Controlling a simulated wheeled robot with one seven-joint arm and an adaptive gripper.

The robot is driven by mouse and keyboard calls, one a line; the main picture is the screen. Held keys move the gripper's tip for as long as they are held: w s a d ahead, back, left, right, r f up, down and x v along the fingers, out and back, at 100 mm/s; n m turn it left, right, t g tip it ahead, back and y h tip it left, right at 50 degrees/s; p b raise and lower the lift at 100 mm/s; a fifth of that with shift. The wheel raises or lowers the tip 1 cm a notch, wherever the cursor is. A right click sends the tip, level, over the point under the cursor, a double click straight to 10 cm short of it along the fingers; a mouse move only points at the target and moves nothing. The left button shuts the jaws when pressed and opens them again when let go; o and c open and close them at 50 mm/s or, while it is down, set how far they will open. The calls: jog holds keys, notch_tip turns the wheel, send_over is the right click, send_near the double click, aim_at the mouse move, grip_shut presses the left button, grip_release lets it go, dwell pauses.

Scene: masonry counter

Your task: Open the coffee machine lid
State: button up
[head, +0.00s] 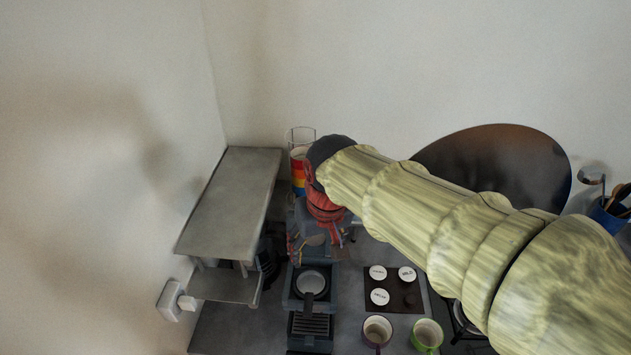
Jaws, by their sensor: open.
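The coffee machine (328,284) is a dark blue-grey, narrow unit on the counter, at the lower middle of the head view. A round light disc with a dark handle (312,283) shows on its front part, above a slotted drip grille (311,324). My gripper (318,243) is at the end of my arm, over the rear part of the machine. It is open and I see nothing held in it. My wrist and gripper hide much of the machine's top, so I cannot tell how the lid stands or whether the gripper touches it.
A grey shelf (228,200) stands close on the left, beside the wall. A glass with coloured bands (299,165) is behind my wrist. A dark tray of round white-topped items (406,297), a purple mug (377,331) and a green mug (427,335) sit to the right.

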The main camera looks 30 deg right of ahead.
jog(key=w+d+r+m+g+p, duration=0.1)
jog(key=w+d+r+p, duration=0.1)
jog(key=w+r, duration=0.1)
jog(key=w+d+r+m+g+p, duration=0.1)
jog(key=w+d+r+m+p, duration=0.1)
jog(key=w, duration=0.3)
jog(key=w+d+r+m+p, duration=0.1)
jog(key=w+d+r+p, duration=0.1)
jog(key=w+r+p, duration=0.1)
jog(key=shift+w+d+r+g+p, duration=0.3)
jog(key=shift+w+r+g+p, duration=0.1)
jog(key=shift+w+p, duration=0.25)
jog(key=shift+m, duration=0.3)
jog(key=shift+s+f+p, duration=0.1)
jog(key=shift+f+p, duration=0.2)
jog(key=shift+f, duration=3.55)
jog(key=shift+c, duration=0.8)
grip_shut()
